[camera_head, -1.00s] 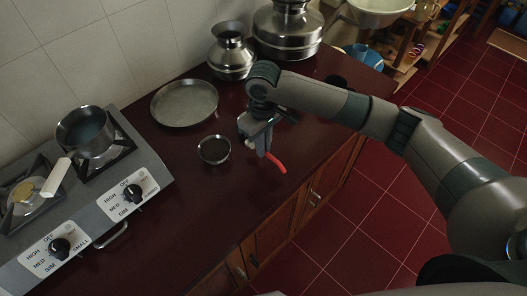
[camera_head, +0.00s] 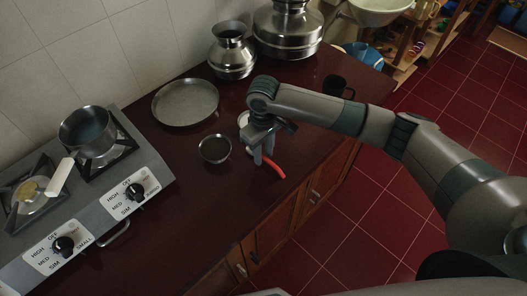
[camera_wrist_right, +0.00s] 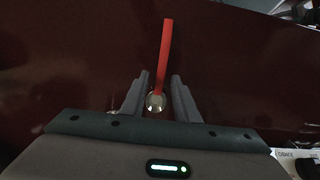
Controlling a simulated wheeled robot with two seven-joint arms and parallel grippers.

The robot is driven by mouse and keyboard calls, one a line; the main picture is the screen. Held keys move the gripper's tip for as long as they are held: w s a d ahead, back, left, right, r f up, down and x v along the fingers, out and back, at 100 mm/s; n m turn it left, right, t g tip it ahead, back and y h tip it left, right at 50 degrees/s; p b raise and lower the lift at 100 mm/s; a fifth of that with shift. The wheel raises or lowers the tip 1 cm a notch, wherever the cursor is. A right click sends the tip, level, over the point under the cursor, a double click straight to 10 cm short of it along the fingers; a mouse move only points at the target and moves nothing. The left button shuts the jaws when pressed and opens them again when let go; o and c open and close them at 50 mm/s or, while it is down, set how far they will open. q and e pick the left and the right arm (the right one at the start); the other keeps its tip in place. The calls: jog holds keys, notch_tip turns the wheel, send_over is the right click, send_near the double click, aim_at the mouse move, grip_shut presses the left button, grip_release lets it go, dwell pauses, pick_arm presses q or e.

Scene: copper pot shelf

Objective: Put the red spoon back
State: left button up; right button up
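The red spoon shows its red handle (camera_head: 277,167) in the head view, at the front part of the dark red counter. In the right wrist view the spoon (camera_wrist_right: 165,58) points away from me, its small metal bowl between the fingers. My right gripper (camera_head: 263,158) is over the bowl end of the spoon, pointing down. In the right wrist view the gripper (camera_wrist_right: 159,92) is open, with a gap on each side of the bowl. In the head view the gripper hides the bowl. My left gripper is not in view.
A small dark bowl (camera_head: 215,149) stands left of the gripper, with a round metal plate (camera_head: 185,102) behind it. Metal pots (camera_head: 232,52) stand at the back. A dark mug (camera_head: 338,86) is beyond my right arm. A stove (camera_head: 100,205) is at left. The front counter is clear.

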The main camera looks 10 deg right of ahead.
notch_tip(320, 180, up, 12)
jog(key=b, duration=0.3)
jog(key=shift+r+b, duration=0.15)
jog(key=shift+b, duration=0.15)
jog(key=shift+a, duration=0.15)
dwell(0.6)
